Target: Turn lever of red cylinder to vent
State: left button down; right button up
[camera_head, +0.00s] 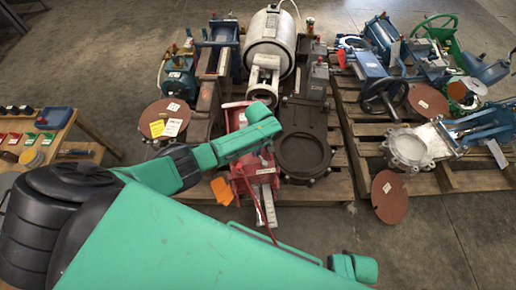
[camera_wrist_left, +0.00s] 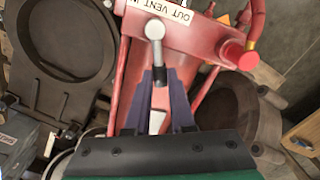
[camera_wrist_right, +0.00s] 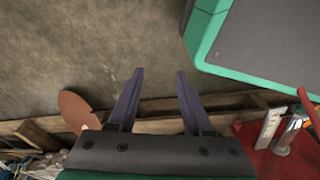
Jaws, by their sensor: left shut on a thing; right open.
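The red cylinder (camera_head: 237,118) lies in the middle of the left pallet, partly hidden behind my left arm. In the left wrist view, its red body (camera_wrist_left: 205,40) carries a white label (camera_wrist_left: 165,12), upside down, reading OUT and VENT, with the rest cut off. My left gripper (camera_wrist_left: 160,76) is shut on the lever's dark shaft. My right gripper (camera_wrist_right: 160,73) is open and empty above the floor and pallet edge.
A white cylinder (camera_head: 270,45) and a brown flanged valve (camera_head: 305,150) stand close around the red cylinder. The right pallet (camera_head: 355,150) holds blue and green valves. A side table (camera_head: 95,140) stands at left. Floor at far right front is clear.

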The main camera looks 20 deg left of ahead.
pick_arm(q)
jog(key=shift+w+d+m, duration=0.2)
jog(key=shift+d+m, duration=0.1)
jog(key=shift+m, duration=0.3)
jog(key=shift+w+d+m, duration=0.25)
jog(key=shift+d+m, duration=0.05)
jog(key=shift+m, duration=0.5)
jog(key=shift+w+d+m, duration=0.25)
jog(key=shift+m, duration=0.55)
pick_arm(e)
jog(key=shift+s+d+f, duration=0.1)
jog(key=shift+s+f, duration=0.2)
jog(key=shift+s, duration=0.1)
pick_arm(q)
jog(key=c, duration=0.8)
grip_release()
jog(key=shift+o, duration=0.2)
